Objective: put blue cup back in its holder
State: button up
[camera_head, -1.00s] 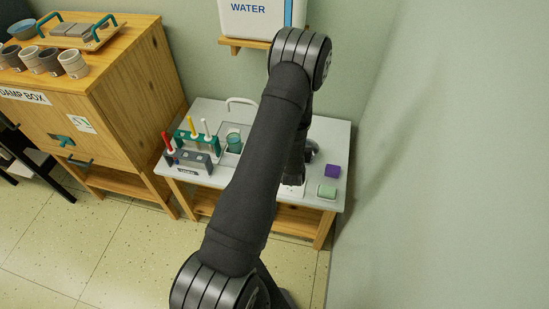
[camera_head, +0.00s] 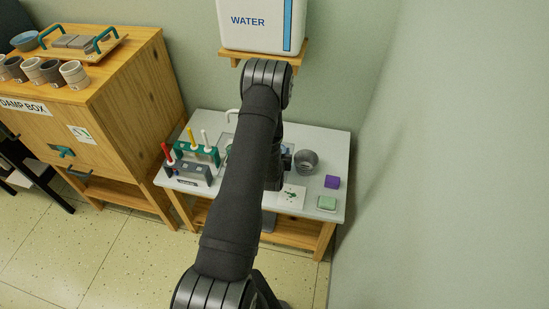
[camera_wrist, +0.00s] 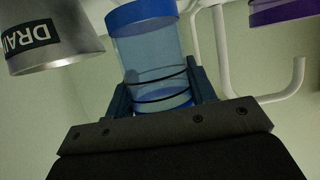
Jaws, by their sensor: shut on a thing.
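In the wrist view, the clear blue cup (camera_wrist: 150,50) with a darker blue rim and dark bands is between the two fingers of my gripper (camera_wrist: 160,92). The fingers are shut on its sides. In the head view my arm hides most of the gripper and cup; only a small bluish patch shows beside the arm, near the metal bucket. A white bent-rod or pipe piece (camera_wrist: 224,62) stands behind the cup in the wrist view. I cannot tell whether it is the cup's holder.
A metal bucket (camera_head: 307,162) stands right of my arm; its lettering begins "DRAI" in the wrist view (camera_wrist: 50,35). The water tank (camera_head: 255,25) is above.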

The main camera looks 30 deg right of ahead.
jog(key=shift+w+a+f, duration=0.2)
jog(key=shift+w+f, duration=0.2)
jog(key=shift+w, duration=0.15)
jog(key=shift+w+a+f, duration=0.2)
jog(key=shift+w+f, duration=0.15)
jog(key=shift+w, duration=0.15)
jog(key=shift+f, duration=1.7)
jog(key=shift+f, duration=0.1)
jog(key=o, duration=1.1)
jog(key=shift+f, duration=0.1)
jog(key=shift+c, duration=0.2)
jog(key=v, duration=1.7)
jog(key=shift+s, duration=0.2)
